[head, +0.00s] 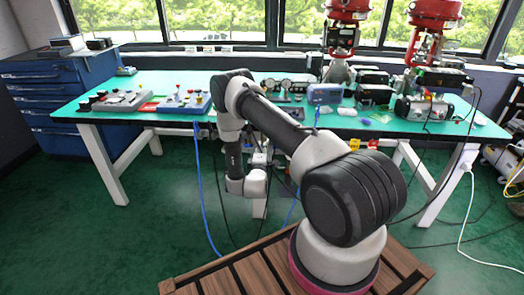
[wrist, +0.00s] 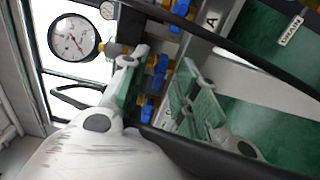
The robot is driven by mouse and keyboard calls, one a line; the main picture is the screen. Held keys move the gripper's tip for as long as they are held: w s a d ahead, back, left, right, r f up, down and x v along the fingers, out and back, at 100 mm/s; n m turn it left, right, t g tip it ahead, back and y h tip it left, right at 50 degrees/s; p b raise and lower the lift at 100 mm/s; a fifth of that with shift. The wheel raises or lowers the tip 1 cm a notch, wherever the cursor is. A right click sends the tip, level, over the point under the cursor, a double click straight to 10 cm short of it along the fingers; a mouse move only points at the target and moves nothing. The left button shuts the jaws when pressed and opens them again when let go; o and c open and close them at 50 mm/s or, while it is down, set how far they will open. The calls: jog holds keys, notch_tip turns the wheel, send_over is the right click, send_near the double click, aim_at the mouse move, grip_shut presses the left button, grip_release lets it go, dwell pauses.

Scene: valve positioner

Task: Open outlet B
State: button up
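In the wrist view my gripper (wrist: 163,66) is open, with its two green-padded fingers apart. Several blue valve handles (wrist: 158,72) on a fitting show beyond and between the fingers. I cannot tell whether a finger touches one. A plate marked "A" (wrist: 212,20) is at the upper middle. No label for outlet B is readable, so I cannot tell which handle belongs to it. In the head view my arm reaches down in front of the workbench, and its end is low near the fittings below the table edge; the fingers are not clear there.
A round pressure gauge (wrist: 72,38) is left of the fingers, and a "DRAIN" label (wrist: 291,30) is at upper right. Dark hoses cross the wrist view. The green workbench (head: 145,82) carries several instruments. Blue and black cables hang below it. A blue drawer cabinet (head: 45,100) stands left.

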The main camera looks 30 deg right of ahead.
jog(key=shift+w+d, duration=0.1)
grip_shut()
jog(key=shift+m, duration=0.3)
jog(key=m, duration=1.7)
jog(key=shift+f, duration=0.1)
jog(key=shift+m, duration=0.3)
